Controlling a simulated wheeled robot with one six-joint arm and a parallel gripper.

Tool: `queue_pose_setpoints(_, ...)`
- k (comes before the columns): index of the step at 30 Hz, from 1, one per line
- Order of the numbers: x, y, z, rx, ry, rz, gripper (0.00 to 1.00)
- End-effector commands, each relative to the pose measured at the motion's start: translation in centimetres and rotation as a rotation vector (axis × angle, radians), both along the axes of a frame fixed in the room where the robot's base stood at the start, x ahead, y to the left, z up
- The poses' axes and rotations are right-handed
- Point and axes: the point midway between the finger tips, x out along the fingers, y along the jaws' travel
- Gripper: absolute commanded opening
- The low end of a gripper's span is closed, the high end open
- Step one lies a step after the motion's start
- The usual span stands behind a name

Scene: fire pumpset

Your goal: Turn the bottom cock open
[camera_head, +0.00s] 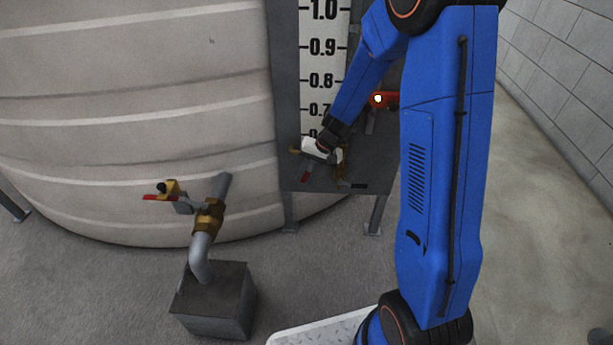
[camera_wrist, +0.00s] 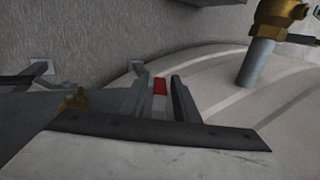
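A cock with a red lever (camera_head: 306,174) and brass parts (camera_head: 295,151) is at the lower end of the gauge board, beside the tank. My gripper (camera_head: 310,164) is right at this lever, and its white body hides much of the cock. In the wrist view, my gripper (camera_wrist: 161,88) has its two grey fingers apart, with the red lever (camera_wrist: 160,86) showing between their far ends. I cannot tell whether either finger touches it. A brass part (camera_wrist: 75,101) shows left of the fingers.
The large pale tank (camera_head: 130,100) stands close behind. A pipe with a brass valve (camera_head: 208,215) and another red lever (camera_head: 163,197) rises from a grey block (camera_head: 215,300) at left. A red part with a bright spot (camera_head: 385,99) is higher on the gauge board.

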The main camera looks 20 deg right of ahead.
Motion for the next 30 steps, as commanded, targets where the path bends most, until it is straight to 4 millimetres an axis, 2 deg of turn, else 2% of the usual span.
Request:
queue_pose_setpoints(10, 0.2, -0.1, 0.2, -0.001, -0.004, -0.002, 0.34)
queue_pose_setpoints(14, 0.2, -0.4, 1.0, 0.0, -0.006, -0.004, 0.34)
queue_pose_setpoints(30, -1.0, -3.8, 9.4, -0.001, -0.006, -0.002, 0.34)
